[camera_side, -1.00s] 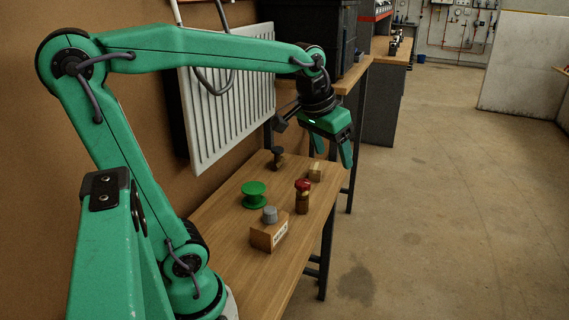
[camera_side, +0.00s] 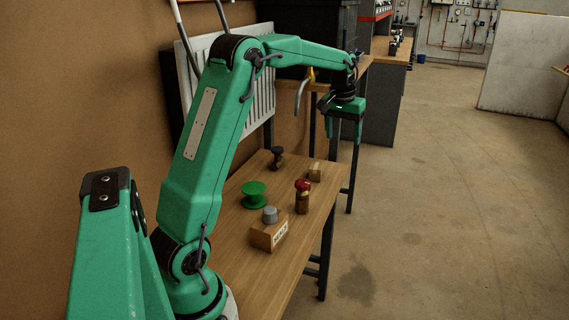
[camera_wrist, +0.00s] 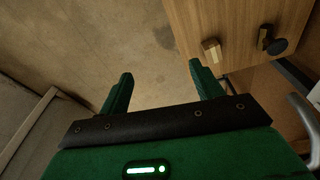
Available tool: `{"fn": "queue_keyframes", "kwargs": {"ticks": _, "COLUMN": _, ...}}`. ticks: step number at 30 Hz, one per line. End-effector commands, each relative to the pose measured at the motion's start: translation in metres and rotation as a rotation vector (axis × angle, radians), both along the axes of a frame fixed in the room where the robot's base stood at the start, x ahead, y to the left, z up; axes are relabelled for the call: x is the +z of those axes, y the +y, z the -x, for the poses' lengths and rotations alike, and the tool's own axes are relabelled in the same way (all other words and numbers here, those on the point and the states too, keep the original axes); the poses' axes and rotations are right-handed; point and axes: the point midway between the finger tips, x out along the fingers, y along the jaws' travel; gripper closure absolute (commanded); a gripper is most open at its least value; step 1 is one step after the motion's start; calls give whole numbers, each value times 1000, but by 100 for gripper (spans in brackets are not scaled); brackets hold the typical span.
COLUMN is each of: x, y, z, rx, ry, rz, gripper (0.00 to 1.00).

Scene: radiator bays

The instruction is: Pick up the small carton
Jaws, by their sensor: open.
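The small carton (camera_side: 316,173) sits near the right edge of the wooden bench in the side view. It is light brown with a paler strip on top. It also shows in the wrist view (camera_wrist: 211,51), near the bench corner, ahead of and to the right of the fingers. My gripper (camera_side: 343,140) is open and empty. It points down, higher than the carton and beyond it, past the bench's far end. In the wrist view the two green fingers (camera_wrist: 160,82) stand apart with only floor between them.
A radiator (camera_side: 262,100) hangs on the left wall. The floor to the right is clear.

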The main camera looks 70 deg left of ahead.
Motion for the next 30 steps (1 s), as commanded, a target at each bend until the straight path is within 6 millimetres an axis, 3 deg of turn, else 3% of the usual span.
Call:
{"fn": "queue_keyframes", "kwargs": {"ticks": 9, "x": -56, "y": 72, "z": -19, "rx": 125, "ry": 59, "rz": 38, "gripper": 35}}
{"fn": "queue_keyframes", "kwargs": {"ticks": 18, "x": -116, "y": 134, "z": -18, "rx": 237, "ry": 107, "rz": 73, "gripper": 35}}
{"fn": "queue_keyframes", "kwargs": {"ticks": 24, "x": -144, "y": 159, "z": -13, "rx": 284, "ry": 127, "rz": 89, "gripper": 35}}
{"fn": "queue_keyframes", "kwargs": {"ticks": 30, "x": -152, "y": 166, "z": -11, "rx": 299, "ry": 132, "rz": 94, "gripper": 35}}
